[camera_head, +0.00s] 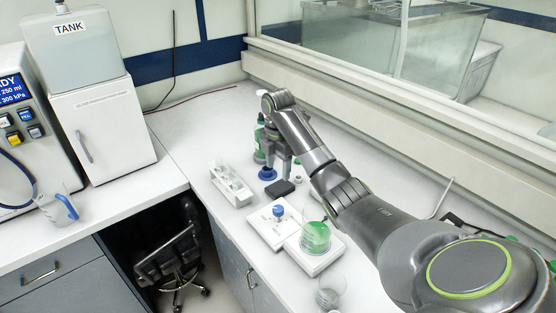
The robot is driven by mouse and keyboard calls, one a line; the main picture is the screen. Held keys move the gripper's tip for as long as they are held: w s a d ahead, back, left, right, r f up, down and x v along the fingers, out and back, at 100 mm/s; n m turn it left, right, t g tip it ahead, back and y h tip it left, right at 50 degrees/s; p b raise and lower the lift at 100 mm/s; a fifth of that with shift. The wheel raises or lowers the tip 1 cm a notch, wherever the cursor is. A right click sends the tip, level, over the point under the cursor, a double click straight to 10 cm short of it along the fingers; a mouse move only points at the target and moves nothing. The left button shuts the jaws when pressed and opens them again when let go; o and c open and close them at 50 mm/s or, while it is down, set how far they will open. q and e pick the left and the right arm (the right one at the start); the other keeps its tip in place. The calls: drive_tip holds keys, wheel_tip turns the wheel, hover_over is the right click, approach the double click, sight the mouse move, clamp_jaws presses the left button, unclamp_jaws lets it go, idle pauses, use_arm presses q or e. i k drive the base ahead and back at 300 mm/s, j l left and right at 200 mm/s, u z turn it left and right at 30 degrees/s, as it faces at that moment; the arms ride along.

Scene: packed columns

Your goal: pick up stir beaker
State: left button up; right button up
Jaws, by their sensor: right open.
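A clear glass beaker (316,238) with green liquid stands on a flat white stirrer plate (322,263) on the right-hand counter. It is upright. My right arm comes in from the right and passes behind and above the beaker. My right gripper (277,167) is open, farther back on the counter, apart from the beaker. It points down close to a green bottle (259,145) and a blue-topped item (267,174). Whether it touches either I cannot tell. My left gripper is not in view.
A white device with a blue knob (279,212) sits just left of the beaker. A second beaker (330,292) stands at the front. A white rack (231,185) and a black block (280,188) lie farther back. A window wall bounds the counter behind.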

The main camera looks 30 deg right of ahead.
sight(317, 228)
drive_tip(key=k+j, duration=0.75)
drive_tip(key=j, duration=0.25)
